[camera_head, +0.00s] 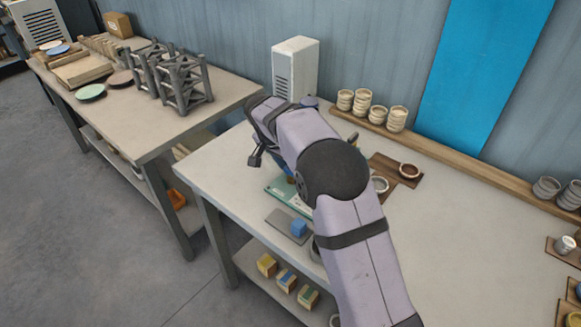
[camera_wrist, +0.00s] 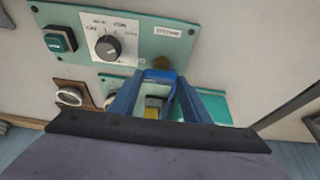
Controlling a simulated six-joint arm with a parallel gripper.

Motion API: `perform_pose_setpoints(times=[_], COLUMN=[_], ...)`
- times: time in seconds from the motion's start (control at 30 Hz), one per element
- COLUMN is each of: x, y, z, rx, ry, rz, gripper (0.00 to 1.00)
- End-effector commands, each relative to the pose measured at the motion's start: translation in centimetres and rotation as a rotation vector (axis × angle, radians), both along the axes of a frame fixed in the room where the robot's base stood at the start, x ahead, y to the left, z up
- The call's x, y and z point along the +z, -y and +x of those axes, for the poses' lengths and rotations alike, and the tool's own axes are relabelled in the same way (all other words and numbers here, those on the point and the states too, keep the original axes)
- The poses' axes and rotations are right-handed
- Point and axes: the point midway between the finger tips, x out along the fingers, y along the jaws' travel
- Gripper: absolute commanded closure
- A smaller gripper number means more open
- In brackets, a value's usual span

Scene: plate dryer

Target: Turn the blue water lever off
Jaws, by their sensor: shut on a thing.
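In the wrist view, the blue lever (camera_wrist: 158,75) stands at the lower edge of a green control panel (camera_wrist: 150,42). My gripper (camera_wrist: 157,92) is shut on the blue lever, with one blue finger on each side of it. A yellow part shows lower down between the fingers. The lever's exact angle is hard to tell, as the fingers cover much of it. In the head view, my arm hides the lever and most of the gripper; part of the green panel (camera_head: 281,190) shows on the table beside the arm.
The panel carries a black dial (camera_wrist: 108,47) and a dark green button (camera_wrist: 60,40). A brown plate with a round ring (camera_wrist: 70,96) lies nearby. A blue block on a grey plate (camera_head: 281,221) is near the table's front edge. Stacked cups (camera_head: 397,119) stand at the back.

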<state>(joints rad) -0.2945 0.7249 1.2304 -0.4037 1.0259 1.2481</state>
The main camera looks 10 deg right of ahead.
Motion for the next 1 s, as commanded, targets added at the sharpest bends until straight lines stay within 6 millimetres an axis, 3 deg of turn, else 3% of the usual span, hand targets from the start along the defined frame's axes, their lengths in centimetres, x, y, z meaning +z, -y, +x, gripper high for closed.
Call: perform_pose_setpoints(times=[0.53,0.57,0.63,1.0], x=[0.07,0.07,0.07,0.23], y=[-0.08,-0.08,-0.08,-0.12], z=[0.03,0.03,0.03,-0.03], rx=[-0.033,-0.033,-0.032,-0.031], ry=[0.001,0.002,0.002,0.001], rz=[0.003,0.004,0.003,0.002], gripper=[0.79,0.54,0.38,0.38])
